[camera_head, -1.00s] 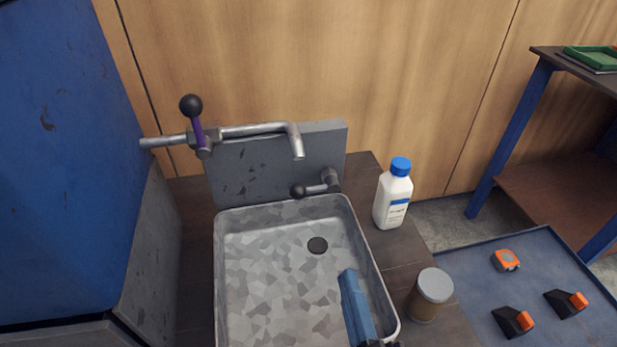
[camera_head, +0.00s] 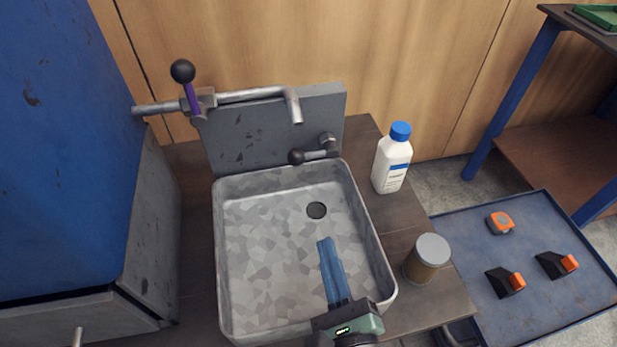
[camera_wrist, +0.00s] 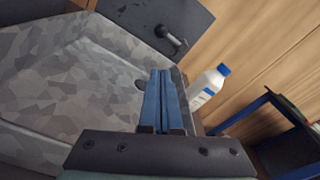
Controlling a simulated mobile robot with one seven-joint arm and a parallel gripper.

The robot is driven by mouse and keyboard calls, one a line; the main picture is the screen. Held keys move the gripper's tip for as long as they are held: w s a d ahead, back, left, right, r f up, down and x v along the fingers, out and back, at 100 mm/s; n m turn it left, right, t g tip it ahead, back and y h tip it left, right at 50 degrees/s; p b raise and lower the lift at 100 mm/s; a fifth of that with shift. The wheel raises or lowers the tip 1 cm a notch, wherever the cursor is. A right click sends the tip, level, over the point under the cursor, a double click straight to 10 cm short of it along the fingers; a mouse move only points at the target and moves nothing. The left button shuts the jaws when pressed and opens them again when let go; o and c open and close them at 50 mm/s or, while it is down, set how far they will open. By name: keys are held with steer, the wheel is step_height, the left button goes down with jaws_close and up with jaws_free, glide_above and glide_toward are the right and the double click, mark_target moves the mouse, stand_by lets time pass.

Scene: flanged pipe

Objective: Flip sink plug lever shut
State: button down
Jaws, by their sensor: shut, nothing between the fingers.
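The sink plug lever (camera_head: 313,156) is a short metal rod with a black ball knob, on a pivot at the sink's back right. Its knob points left in the head view. It also shows in the wrist view (camera_wrist: 171,37), ahead of the fingers. The sink (camera_head: 222,262) is a grey metal basin with a dark round drain (camera_head: 316,210). My gripper (camera_head: 325,241) is over the basin's front right part, its blue fingers shut and empty, pointing toward the back wall. It is apart from the lever.
A faucet pipe (camera_head: 250,95) with a purple, black-knobbed lever (camera_head: 188,90) runs above the basin. A white bottle (camera_head: 391,160) and a lidded jar (camera_head: 428,258) stand right of the sink. A blue cabinet (camera_head: 70,150) closes off the left.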

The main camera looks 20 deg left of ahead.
steer(key=b, duration=0.1)
glide_toward(313, 154)
steer(key=w+a+f, duration=0.4)
steer(key=w+a, duration=0.1)
steer(key=shift+s+d+r, duration=0.1)
steer(key=shift+r, duration=0.1)
steer(key=shift+r, duration=0.1)
steer(key=shift+r+m+p, duration=0.15)
steer(key=shift+m+p, duration=0.15)
steer(key=shift+p, duration=0.35)
